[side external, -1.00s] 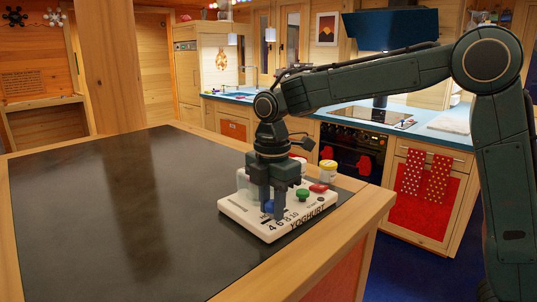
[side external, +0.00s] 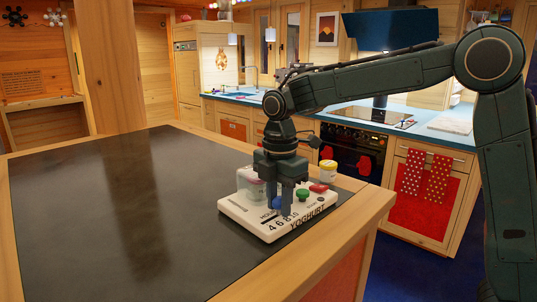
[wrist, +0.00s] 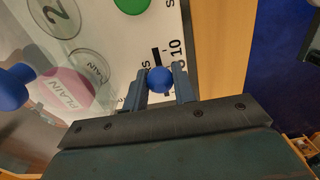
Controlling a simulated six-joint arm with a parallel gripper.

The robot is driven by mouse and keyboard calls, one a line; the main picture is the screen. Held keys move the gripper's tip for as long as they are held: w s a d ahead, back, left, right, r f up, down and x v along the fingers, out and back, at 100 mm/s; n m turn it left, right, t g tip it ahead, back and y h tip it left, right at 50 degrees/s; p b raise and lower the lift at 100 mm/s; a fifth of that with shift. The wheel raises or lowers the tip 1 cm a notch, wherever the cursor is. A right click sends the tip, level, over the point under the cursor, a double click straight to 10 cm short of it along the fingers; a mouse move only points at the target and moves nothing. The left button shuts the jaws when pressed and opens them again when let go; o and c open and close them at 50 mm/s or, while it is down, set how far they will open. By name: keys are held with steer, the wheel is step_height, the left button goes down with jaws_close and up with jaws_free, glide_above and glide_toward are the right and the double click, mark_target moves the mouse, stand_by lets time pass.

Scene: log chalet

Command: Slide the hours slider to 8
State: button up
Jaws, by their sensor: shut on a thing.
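The white yoghurt maker (side external: 262,231) sits on the dark table top near its right edge, with the numbers 4, 6 and 8 readable along its front. My gripper (side external: 283,207) is down over it, shut on the blue slider knob (side external: 277,203). In the wrist view, the blue knob (wrist: 159,79) sits between the two fingertips (wrist: 159,87). A dark slot runs on from it toward the 10 (wrist: 176,47). The knob is below the 10 and beside about where the 8 is. A finger partly covers that number, so the exact setting cannot be told.
A green button (side external: 302,195) and a red one (side external: 318,188) are right of my gripper on the panel. The dark table top (side external: 110,220) is clear to the left.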

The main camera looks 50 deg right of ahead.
steer(key=o, duration=1)
steer(key=shift+c, duration=0.2)
steer(key=shift+r, duration=0.1)
steer(key=shift+r, duration=2.9)
steer(key=shift+s, duration=0.1)
steer(key=shift+s+d+r+m, duration=0.25)
steer(key=shift+s+r+m, duration=0.15)
steer(key=shift+s, duration=0.15)
steer(key=s+d+f+m+t, duration=0.2)
steer(key=s+m, duration=0.6)
steer(key=s, duration=0.3)
steer(key=s+d+f+m+t, duration=0.2)
steer(key=s+d+m+t, duration=0.1)
steer(key=s+m, duration=0.5)
steer(key=s, duration=0.3)
steer(key=shift+s+m+t, duration=0.3)
